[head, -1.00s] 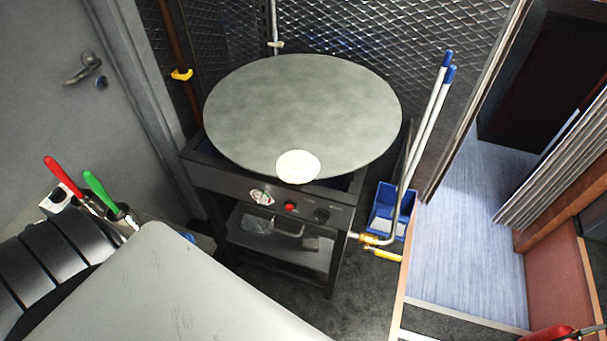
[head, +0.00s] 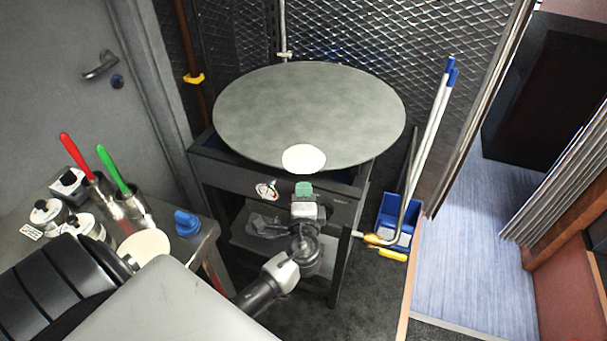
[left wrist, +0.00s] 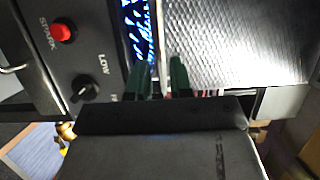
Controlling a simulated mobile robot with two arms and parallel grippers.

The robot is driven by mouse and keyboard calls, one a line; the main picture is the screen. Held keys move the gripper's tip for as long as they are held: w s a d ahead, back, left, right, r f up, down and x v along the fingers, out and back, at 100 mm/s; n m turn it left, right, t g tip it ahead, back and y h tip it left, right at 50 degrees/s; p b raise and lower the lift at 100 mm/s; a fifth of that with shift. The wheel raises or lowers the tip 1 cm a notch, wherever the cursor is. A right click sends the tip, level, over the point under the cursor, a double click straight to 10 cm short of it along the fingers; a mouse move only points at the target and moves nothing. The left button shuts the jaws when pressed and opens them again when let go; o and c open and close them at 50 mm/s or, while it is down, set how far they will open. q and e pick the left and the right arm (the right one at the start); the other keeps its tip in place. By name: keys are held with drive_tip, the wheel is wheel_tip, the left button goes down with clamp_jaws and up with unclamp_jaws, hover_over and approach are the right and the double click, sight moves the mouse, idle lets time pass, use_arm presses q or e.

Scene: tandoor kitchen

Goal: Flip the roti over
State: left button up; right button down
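The pale round roti (head: 304,158) lies flat at the near edge of the large grey round griddle (head: 310,100), which sits on a dark stove (head: 220,173). My left gripper (head: 303,188) is in front of the stove's control panel, just below the roti in the head view, and apart from it. In the left wrist view, the two green fingers of my left gripper (left wrist: 162,78) stand a little apart with nothing between them. Blue flames (left wrist: 137,35) show just beyond them. The roti cannot be made out in that view. My right gripper is not in view.
A side table (head: 180,209) at the left holds red- and green-handled utensils in metal cups, a blue knob-like item (head: 187,222) and a pale disc (head: 145,247). A blue bin (head: 394,212) and leaning poles (head: 432,125) stand right of the stove.

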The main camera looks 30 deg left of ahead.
sight(303, 174)
use_arm(q)
drive_tip(key=b+x, duration=0.1)
drive_tip(key=x, duration=0.3)
drive_tip(key=shift+w+a+f, duration=0.1)
drive_tip(key=shift+w+a, duration=0.15)
drive_tip(key=shift+w, duration=0.1)
drive_tip(key=shift+w+a, duration=0.4)
drive_tip(key=shift+w, duration=0.2)
drive_tip(key=shift+c, duration=0.3)
clamp_jaws()
